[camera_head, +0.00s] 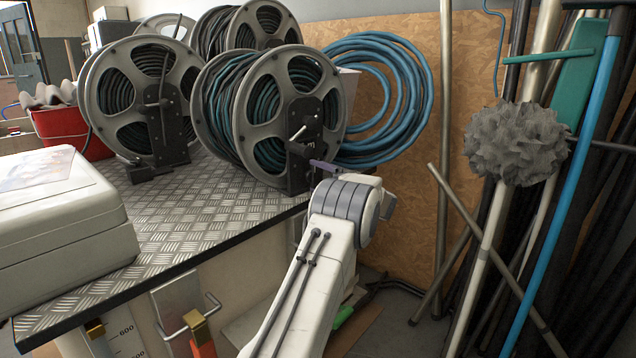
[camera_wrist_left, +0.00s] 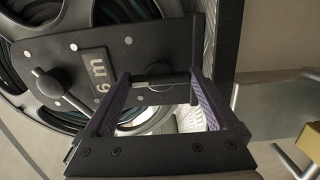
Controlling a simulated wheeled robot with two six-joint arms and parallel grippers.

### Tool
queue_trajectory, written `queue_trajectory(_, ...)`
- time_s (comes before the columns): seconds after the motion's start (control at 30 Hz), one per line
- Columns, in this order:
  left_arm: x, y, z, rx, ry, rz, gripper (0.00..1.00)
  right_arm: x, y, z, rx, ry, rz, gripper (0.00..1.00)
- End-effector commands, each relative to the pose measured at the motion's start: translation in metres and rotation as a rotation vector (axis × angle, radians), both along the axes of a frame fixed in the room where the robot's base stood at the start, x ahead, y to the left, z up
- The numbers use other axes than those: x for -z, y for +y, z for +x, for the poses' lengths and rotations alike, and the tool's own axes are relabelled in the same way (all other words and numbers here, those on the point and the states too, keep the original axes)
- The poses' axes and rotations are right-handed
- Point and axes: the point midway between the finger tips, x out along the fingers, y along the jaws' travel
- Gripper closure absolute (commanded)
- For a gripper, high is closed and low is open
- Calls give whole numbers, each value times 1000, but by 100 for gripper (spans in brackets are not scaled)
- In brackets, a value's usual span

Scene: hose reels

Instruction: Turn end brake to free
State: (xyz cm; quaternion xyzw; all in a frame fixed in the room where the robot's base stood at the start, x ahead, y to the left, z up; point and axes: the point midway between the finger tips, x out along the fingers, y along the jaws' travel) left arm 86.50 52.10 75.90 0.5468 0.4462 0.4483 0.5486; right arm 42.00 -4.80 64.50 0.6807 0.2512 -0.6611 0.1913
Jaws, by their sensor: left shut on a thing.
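The nearest hose reel (camera_head: 290,110), with grey flanges and dark and teal hose, stands at the right end of the metal-topped bench. Its dark bracket (camera_head: 297,165) faces me; in the left wrist view the bracket plate (camera_wrist_left: 135,60) carries a "6 m" label and a ball-ended lever (camera_wrist_left: 47,85) to the left. My left gripper (camera_head: 316,168) is at the bracket's lower right. In the left wrist view its two purple fingers (camera_wrist_left: 160,80) are on either side of a short dark bar, likely the end brake (camera_wrist_left: 166,79), and shut on it. Its setting cannot be read. My right gripper is not in view.
Another reel (camera_head: 140,95) stands to the left, with more reels behind. A pale case (camera_head: 60,215) lies at the bench's front left. A blue hose coil (camera_head: 420,95) hangs on the board. Poles and a grey mop head (camera_head: 515,142) lean at the right.

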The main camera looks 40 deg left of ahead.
Motion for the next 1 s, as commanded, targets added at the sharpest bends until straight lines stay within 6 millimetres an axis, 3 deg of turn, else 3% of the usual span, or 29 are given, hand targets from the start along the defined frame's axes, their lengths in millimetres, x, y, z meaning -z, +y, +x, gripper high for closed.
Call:
queue_trajectory(0.47, 2, -1, -1, -3, -12, -8, 63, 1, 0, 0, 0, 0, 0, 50)
queue_trajectory(0.5, 3, -1, -1, -3, -12, -8, 0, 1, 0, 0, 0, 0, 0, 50)
queue_trajectory(0.77, 1, -2, -1, -1, -10, -5, 0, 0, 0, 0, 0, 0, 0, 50)
queue_trajectory(1.0, -1, -34, -6, 2, -8, -6, 0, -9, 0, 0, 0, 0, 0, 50)
